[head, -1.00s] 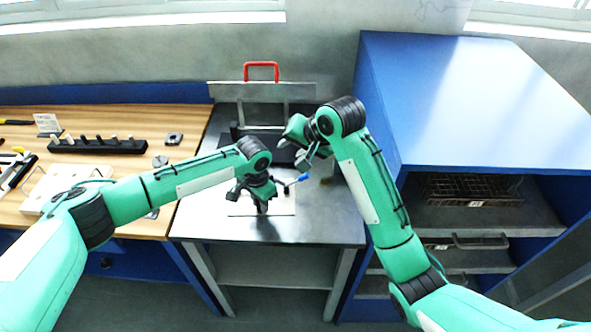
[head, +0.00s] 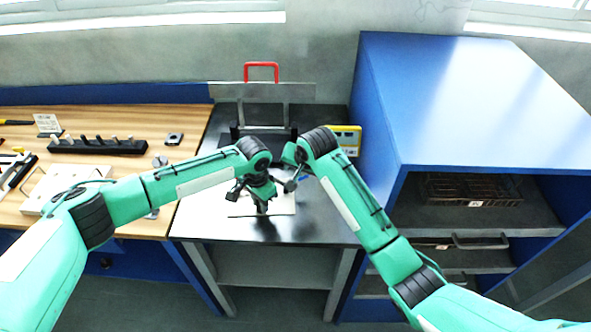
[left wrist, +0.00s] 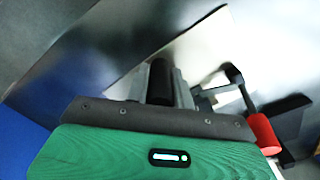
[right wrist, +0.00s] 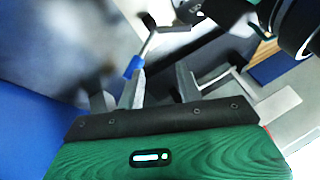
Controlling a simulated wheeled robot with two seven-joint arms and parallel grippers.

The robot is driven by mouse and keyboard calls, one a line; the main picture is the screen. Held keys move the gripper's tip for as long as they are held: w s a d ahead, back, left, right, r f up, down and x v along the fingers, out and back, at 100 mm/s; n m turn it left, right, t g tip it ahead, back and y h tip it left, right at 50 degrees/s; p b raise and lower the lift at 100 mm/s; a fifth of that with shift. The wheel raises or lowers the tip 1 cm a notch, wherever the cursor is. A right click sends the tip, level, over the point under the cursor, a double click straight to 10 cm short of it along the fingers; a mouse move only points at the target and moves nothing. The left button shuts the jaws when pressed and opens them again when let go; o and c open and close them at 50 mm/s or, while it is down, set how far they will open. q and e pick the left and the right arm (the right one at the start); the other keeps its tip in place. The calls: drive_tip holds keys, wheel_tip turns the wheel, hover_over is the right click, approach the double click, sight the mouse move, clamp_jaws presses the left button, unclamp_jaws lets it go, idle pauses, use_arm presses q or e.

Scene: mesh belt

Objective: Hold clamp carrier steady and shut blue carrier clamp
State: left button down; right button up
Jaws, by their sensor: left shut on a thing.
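My left gripper (head: 262,208) is low over the pale plate on the dark bench. In the left wrist view its fingers (left wrist: 160,85) are shut on a black upright grip, which I take as part of the clamp carrier; the rest of the carrier is mostly hidden. A red clamp handle (left wrist: 263,130) on a dark lever shows right of those fingers. The blue carrier clamp handle (right wrist: 133,67) shows in the right wrist view on a thin metal lever. My right gripper (right wrist: 160,88) has its fingers apart and nothing between them. The blue handle lies just beyond its left fingertip; contact is unclear.
A yellow device (head: 346,138) stands at the bench's back right. The wooden table (head: 120,190) with tools adjoins left. A blue cabinet (head: 385,150) rises close right. My arms nearly meet over the bench.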

drive_tip(key=shift+s+f, duration=0.15)
drive_tip(key=shift+f, duration=0.8)
drive_tip(key=shift+a, duration=0.1)
drive_tip(key=c, duration=0.8)
drive_tip(key=shift+w, duration=0.2)
clamp_jaws()
drive_tip(key=shift+w+r, duration=0.1)
drive_tip(key=shift+r, duration=0.2)
drive_tip(key=o, duration=0.8)
unclamp_jaws()
drive_tip(key=shift+f, duration=0.1)
